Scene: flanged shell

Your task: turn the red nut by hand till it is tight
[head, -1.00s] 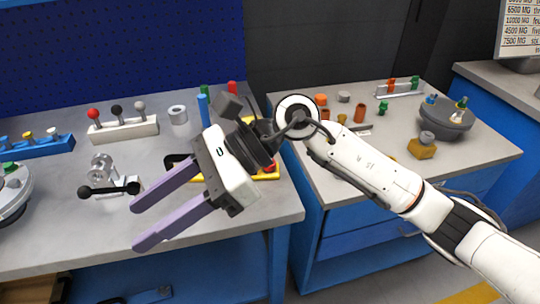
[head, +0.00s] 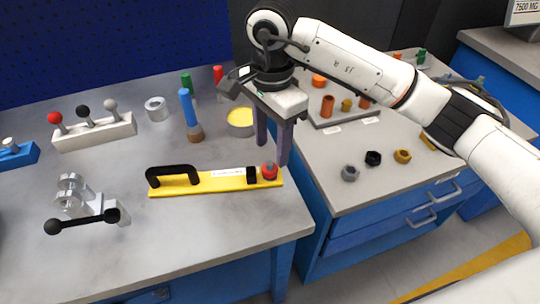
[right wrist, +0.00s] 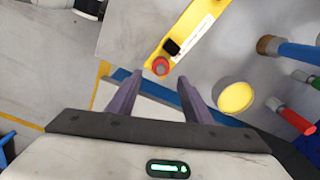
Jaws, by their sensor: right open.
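The red nut (head: 269,171) sits at the right end of a yellow bar (head: 215,184) lying on the left bench. The bar has a black handle and a black band beside the nut. In the right wrist view the red nut (right wrist: 161,66) shows just beyond the gap between the fingers. My right gripper (head: 272,152) points down with its purple fingers spread, empty, near the nut and the bench's right edge. Whether its fingertips are level with the nut I cannot tell. My left gripper is not in view.
A blue-handled tool (head: 188,108) and a yellow-topped round dish (head: 240,120) stand behind the bar. A lever clamp (head: 80,203) is at the left. A gap separates the benches; several loose nuts lie on the right bench. The bench in front of the bar is clear.

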